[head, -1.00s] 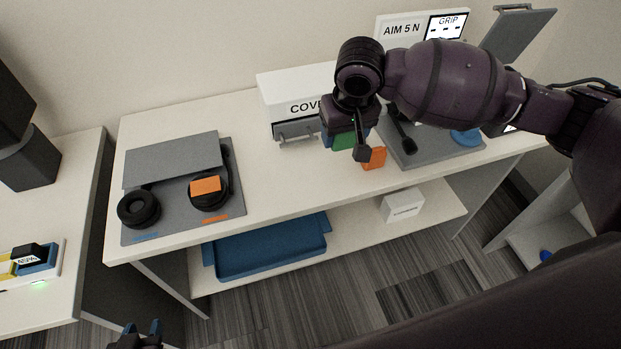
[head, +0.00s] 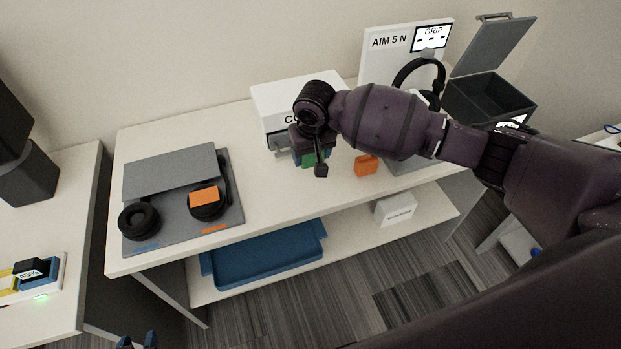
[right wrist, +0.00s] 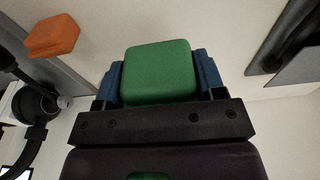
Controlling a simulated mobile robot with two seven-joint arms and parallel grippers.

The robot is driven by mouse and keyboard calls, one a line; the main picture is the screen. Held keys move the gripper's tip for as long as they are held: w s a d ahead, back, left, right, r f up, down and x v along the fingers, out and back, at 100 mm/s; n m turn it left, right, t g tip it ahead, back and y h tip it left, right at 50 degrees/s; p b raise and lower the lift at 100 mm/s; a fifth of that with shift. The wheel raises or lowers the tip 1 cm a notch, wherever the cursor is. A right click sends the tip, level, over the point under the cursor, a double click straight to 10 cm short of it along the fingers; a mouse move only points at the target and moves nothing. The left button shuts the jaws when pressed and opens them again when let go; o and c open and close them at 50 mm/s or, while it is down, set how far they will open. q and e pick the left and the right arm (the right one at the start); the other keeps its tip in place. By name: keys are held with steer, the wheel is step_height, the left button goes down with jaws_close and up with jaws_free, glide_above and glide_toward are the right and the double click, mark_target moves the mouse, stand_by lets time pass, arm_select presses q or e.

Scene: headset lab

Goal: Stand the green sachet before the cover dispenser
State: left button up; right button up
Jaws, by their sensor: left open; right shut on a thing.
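The green sachet (head: 308,160) is between the blue fingers of my right gripper (head: 312,157), which is shut on it. In the right wrist view the sachet (right wrist: 157,72) fills the gap between both fingers. The cover dispenser (head: 268,98) is a white box at the back of the table, its label partly hidden by my right arm. The sachet is just in front of its right part, low over the table; I cannot tell if it touches the top. My left gripper (head: 138,342) is open and empty at the bottom edge, only its blue fingertips showing.
An orange block (head: 366,166) lies right of my right gripper. Farther right are a headset on a stand (head: 420,75) and an open grey bin (head: 488,100). A grey mat (head: 180,236) with headphones (head: 207,203) lies left. The table front between is clear. A blue tray (head: 265,262) sits below.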

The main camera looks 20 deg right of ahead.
glide_above(310, 184)
steer(key=f, duration=0.4)
steer(key=shift+s+f+b, duration=0.3)
steer(key=shift+f, duration=0.1)
arm_select(q)
steer(key=shift+s+f+b, duration=0.2)
steer(key=shift+s+f, duration=0.05)
steer(key=shift+f, duration=0.35)
steer(key=shift+s+f+b, duration=0.2)
steer(key=shift+f, duration=0.4)
arm_select(e)
steer(key=shift+f, duration=2.2)
steer(key=shift+f, duration=0.1)
steer(key=o, duration=0.9)
arm_select(q)
steer(key=shift+w+r, duration=0.1)
steer(key=shift+w, duration=0.05)
